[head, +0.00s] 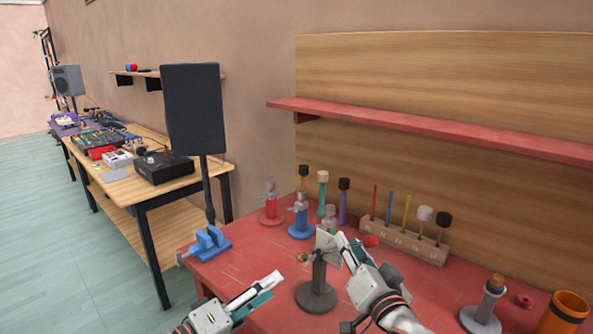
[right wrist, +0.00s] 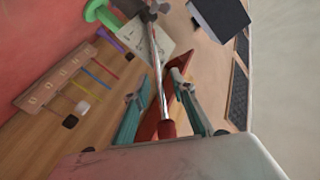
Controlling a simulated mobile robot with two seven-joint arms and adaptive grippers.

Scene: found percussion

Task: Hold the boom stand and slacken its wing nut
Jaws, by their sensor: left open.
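The boom stand has a dark round base and grey post (head: 318,272) on the red table. Its thin boom (right wrist: 158,70) shows in the right wrist view, ending in a red piece (right wrist: 167,128). A grey wing-shaped nut (right wrist: 159,7) is at the far end of that view, partly cut off. My right gripper (head: 338,248) is at the top of the post; in its wrist view the fingers (right wrist: 162,92) are apart, one on each side of the boom. Contact cannot be told. My left gripper (head: 268,286) is open and empty, left of the stand's base.
A blue vise (head: 208,243) sits on the red table's left edge. Red (head: 271,207) and blue (head: 300,218) stands are behind the boom stand. A wooden rack of mallets (head: 405,241) lies behind right. A grey stand (head: 484,308) and an orange cylinder (head: 562,315) are at front right.

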